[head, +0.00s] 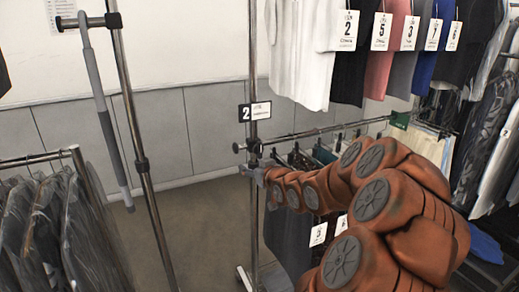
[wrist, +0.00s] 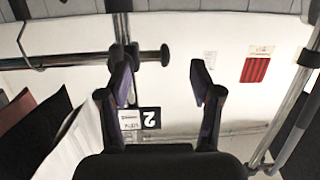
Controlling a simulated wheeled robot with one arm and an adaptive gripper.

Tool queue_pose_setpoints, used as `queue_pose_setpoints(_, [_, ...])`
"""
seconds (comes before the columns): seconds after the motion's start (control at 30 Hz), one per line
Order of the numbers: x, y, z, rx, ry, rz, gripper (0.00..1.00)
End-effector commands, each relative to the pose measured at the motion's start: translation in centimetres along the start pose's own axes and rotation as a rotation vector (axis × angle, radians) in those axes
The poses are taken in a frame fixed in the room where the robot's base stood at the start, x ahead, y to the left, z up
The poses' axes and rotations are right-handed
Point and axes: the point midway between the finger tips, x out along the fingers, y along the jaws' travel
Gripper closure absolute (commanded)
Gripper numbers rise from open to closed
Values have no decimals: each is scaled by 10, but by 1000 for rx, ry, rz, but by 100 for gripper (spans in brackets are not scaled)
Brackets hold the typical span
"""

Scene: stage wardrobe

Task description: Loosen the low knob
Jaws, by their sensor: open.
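The low knob (head: 237,147) is a small black knob on a clamp at the upright post, just below the black-and-white "2" tag (head: 262,111) in the head view. In the wrist view, which looks upside down, the dark round knob (wrist: 165,55) sticks out from the post on a short stem. My gripper (head: 248,172) is close to the post, just below the clamp in the head view. In the wrist view my gripper (wrist: 161,82) is open and empty, with the knob seen beyond and between its fingertips, apart from them.
A horizontal rail (head: 320,131) with hanging clothes runs right from the post. Numbered shirts (head: 300,50) hang above it. Another rack post (head: 140,130) with a grey hanging bar (head: 105,120) stands left. Dark garments (head: 45,230) hang lower left. Floor between the racks is clear.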

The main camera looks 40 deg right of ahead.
Motion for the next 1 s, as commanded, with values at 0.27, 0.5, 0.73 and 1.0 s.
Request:
queue_pose_setpoints(0.27, [-10, 54, -22, 24, 199, 47, 36])
queue_pose_setpoints(0.5, [1, 58, -30, 23, 218, 48, 36])
queue_pose_setpoints(0.73, [31, 58, -35, 25, 213, 47, 36])
queue_pose_setpoints(1.0, [57, 59, -40, 25, 214, 47, 36])
